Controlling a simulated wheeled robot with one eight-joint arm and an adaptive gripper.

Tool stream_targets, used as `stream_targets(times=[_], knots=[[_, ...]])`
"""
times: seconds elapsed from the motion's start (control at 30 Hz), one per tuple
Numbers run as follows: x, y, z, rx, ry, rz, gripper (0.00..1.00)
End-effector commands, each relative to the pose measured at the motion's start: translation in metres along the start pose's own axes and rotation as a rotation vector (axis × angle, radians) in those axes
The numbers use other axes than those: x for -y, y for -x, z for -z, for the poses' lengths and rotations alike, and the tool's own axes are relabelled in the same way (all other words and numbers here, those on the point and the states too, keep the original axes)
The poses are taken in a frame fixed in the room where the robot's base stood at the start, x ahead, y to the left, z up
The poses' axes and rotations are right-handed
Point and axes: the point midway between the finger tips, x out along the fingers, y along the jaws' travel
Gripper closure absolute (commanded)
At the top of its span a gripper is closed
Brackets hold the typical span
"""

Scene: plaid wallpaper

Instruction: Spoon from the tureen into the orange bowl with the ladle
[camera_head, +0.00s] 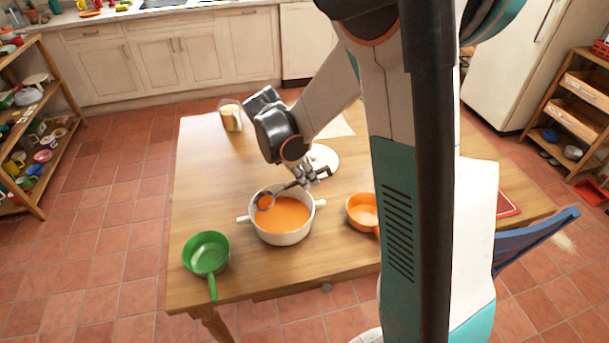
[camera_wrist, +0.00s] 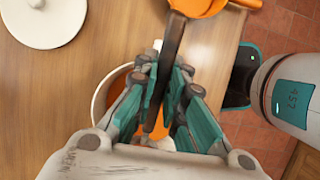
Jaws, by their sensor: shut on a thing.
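The white two-handled tureen (camera_head: 258,230) stands on the wooden table, with orange soup in it. My gripper (camera_head: 308,177) is above its back right rim, shut on the dark handle of the ladle (camera_head: 265,201). The ladle's head is over the left back part of the tureen's opening and looks orange inside; I cannot tell whether it touches the soup. The ladle handle (camera_wrist: 173,40) runs between my fingers (camera_wrist: 163,78) in the wrist view, where they hide much of the tureen. The orange bowl (camera_head: 360,211) is right of the tureen, partly hidden by my arm.
A green pan (camera_head: 206,252) stands at the table's front left. A white round lid (camera_head: 325,157) lies behind the tureen; it also shows in the wrist view (camera_wrist: 45,22). A jar (camera_head: 231,117) stands at the back left.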

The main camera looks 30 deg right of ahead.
Motion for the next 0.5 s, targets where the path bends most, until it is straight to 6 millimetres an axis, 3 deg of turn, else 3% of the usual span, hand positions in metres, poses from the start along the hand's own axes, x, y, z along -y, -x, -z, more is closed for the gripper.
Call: stream_targets(times=[0.23,0.5], knots=[[0.001,-0.005,-0.018,-0.241,-0.009,0.002,1.00],[0.004,-0.016,-0.039,-0.242,-0.004,0.000,1.00]])
